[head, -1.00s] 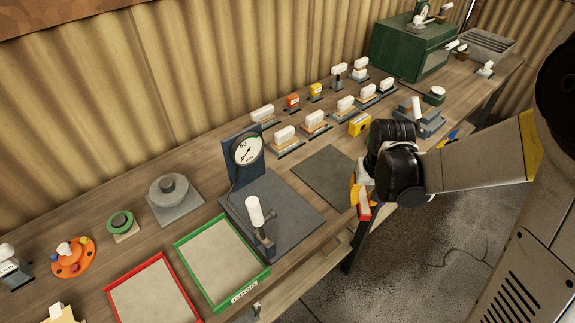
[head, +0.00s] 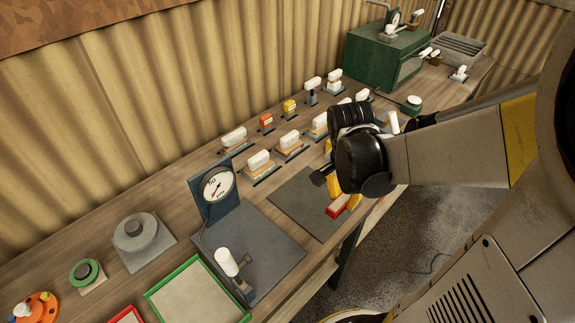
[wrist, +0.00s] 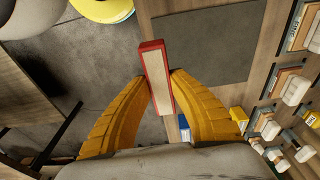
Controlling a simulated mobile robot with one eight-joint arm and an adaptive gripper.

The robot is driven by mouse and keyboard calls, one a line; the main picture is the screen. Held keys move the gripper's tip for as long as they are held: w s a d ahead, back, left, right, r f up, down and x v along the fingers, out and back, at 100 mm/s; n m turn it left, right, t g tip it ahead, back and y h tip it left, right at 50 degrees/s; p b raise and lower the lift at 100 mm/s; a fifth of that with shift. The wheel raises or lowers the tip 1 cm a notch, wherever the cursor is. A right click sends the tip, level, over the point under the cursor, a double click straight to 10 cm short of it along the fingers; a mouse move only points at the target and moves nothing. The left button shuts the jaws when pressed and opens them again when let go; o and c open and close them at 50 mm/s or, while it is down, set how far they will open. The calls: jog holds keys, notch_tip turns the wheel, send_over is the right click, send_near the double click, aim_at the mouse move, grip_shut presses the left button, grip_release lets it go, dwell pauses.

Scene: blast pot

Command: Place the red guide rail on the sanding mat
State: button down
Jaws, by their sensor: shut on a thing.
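The red guide rail (head: 338,207), a red bar with a pale tan face, is in my gripper (head: 346,198). In the wrist view the rail (wrist: 158,78) sits between the two yellow fingers, and my gripper (wrist: 162,80) is shut on it. A flat dark grey square, which looks like the sanding mat (head: 292,204), lies on the bench. In the head view the rail overlaps the mat's right front edge. In the wrist view the mat (wrist: 205,45) lies just right of the rail, which appears above the bench's front edge. My wrist hides the mat's far right part.
A gauge stand (head: 217,187) on a grey plate with a white-handled lever (head: 228,262) is left of the mat. Several white-topped blocks (head: 258,160) line the bench behind it. A green tray (head: 190,290) is at front left. Floor lies beyond the front edge.

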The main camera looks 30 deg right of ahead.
jog(key=b, duration=0.4)
send_over(315, 200)
notch_tip(315, 200, down, 7)
jog(key=shift+s+a+r, duration=0.1)
jog(key=shift+a, duration=0.05)
jog(key=shift+f+b, duration=1.2)
jog(key=shift+f, duration=0.75)
jog(key=shift+f, duration=0.1)
jog(key=c, duration=1.6)
grip_release()
jog(key=shift+f, duration=0.15)
jog(key=o, duration=0.3)
